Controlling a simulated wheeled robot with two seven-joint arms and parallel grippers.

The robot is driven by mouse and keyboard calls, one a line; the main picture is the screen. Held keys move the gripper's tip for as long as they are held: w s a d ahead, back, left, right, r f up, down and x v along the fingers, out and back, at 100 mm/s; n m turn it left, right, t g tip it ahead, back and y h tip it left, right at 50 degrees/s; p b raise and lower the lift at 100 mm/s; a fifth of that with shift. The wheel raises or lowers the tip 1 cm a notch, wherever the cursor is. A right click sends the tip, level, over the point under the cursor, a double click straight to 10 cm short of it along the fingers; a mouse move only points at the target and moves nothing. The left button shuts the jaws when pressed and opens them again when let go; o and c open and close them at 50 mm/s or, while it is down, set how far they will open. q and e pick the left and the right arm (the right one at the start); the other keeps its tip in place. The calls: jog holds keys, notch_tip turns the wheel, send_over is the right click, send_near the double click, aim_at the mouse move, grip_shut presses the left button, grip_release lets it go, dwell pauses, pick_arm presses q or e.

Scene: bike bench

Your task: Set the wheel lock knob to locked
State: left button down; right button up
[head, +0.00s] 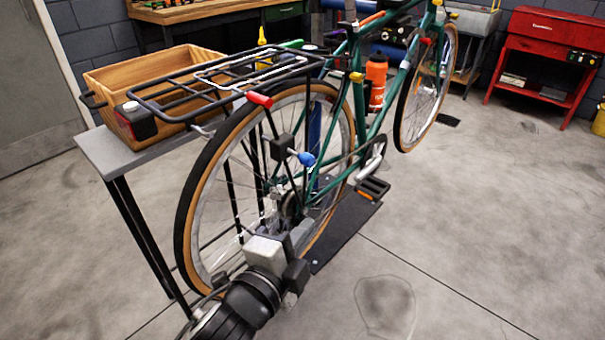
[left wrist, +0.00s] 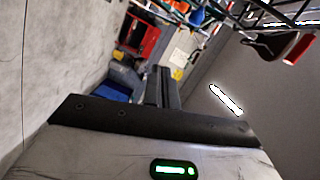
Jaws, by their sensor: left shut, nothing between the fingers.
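A blue knob (head: 307,158) on a short pale stem stands beside the bicycle's rear wheel (head: 187,220), in the head view, next to a small dark box (head: 281,147). No marking shows whether it is locked, and I cannot tell for certain that it is the wheel lock knob. My left gripper (head: 291,236) is low by the rear hub, below the blue knob and apart from it. In the left wrist view its dark fingers (left wrist: 163,86) are shut and empty. My right gripper is in neither view.
A black rack (head: 165,103) and a red grip (head: 259,99) are above the wheel. A wooden crate (head: 110,75) stands on a grey table (head: 100,152) at left. A dark base plate (head: 345,225) lies under the bike. The floor at right is clear.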

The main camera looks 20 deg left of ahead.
aim_at(302, 161)
pick_arm(q)
jog(key=w+a+r+m, duration=0.1)
jog(key=w, duration=0.5)
jog(key=w+a+r+m+t, duration=0.1)
jog(key=w+a, duration=0.1)
jog(key=w, duration=0.4)
jog(key=shift+w+r+m, duration=0.15)
jog(key=shift+r+m, duration=0.15)
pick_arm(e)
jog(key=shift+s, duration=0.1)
pick_arm(q)
jog(key=a+p, duration=0.1)
jog(key=w+a, duration=0.1)
jog(key=a, duration=0.1)
jog(key=shift+r+p, duration=0.1)
jog(key=shift+p, duration=0.3)
jog(key=shift+w+a, duration=0.1)
jog(key=shift+a, duration=0.05)
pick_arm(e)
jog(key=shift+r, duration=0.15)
